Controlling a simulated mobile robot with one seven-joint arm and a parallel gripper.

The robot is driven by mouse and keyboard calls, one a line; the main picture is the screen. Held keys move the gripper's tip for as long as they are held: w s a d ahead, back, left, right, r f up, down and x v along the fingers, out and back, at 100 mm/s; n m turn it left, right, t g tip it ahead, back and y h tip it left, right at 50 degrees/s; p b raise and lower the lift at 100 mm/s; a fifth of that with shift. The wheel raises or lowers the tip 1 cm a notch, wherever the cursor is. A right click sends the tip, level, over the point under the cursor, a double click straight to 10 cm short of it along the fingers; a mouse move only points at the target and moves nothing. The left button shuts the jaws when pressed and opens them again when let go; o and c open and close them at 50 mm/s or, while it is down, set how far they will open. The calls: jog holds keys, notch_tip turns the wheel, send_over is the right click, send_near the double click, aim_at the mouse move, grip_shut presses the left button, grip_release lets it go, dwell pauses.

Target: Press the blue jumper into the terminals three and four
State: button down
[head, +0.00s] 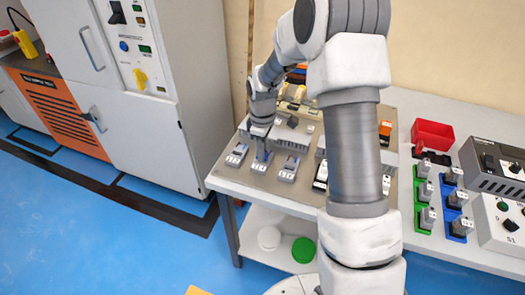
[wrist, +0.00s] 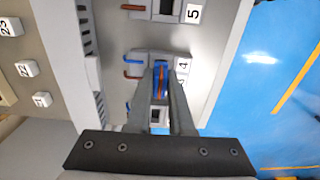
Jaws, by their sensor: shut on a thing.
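A blue jumper (wrist: 161,74) with an orange stripe shows between the fingers of my gripper (wrist: 160,100) in the wrist view. My gripper is shut on it. The jumper is over the grey terminal block labelled 4 (wrist: 183,66) and 3, whose label is partly covered by a finger. I cannot tell how deep the jumper sits, as the fingers hide its sides and lower end. In the head view my gripper (head: 261,137) points down at the middle terminal block of the front row, with a bit of blue (head: 262,156) below it.
Terminal 5 (wrist: 193,12) is at the top of the wrist view. Orange and blue leads (wrist: 132,60) stick out left of the blocks. Other front-row blocks stand left (head: 237,154) and right (head: 289,168). A red bin (head: 433,135) and control boxes are at the right.

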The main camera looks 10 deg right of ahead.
jog(key=shift+f, duration=0.4)
jog(key=c, duration=0.7)
grip_release()
notch_tip(320, 180, up, 18)
jog(key=shift+f+p, duration=0.2)
jog(key=shift+p, duration=0.75)
jog(key=shift+s, duration=0.1)
jog(key=s+r+m+t+p, duration=0.15)
jog(key=s+r+m, duration=0.35)
jog(key=s+r, duration=0.6)
jog(key=s+m+t, duration=0.1)
jog(key=s+m, duration=0.1)
jog(key=s, duration=0.3)
jog(key=s+r+m+t, duration=0.1)
jog(key=s+m, duration=0.1)
jog(key=s, duration=0.3)
jog(key=s+r+m+t+p, duration=0.1)
jog(key=s+m+t, duration=0.1)
jog(key=s, duration=0.3)
jog(key=shift+s, duration=0.1)
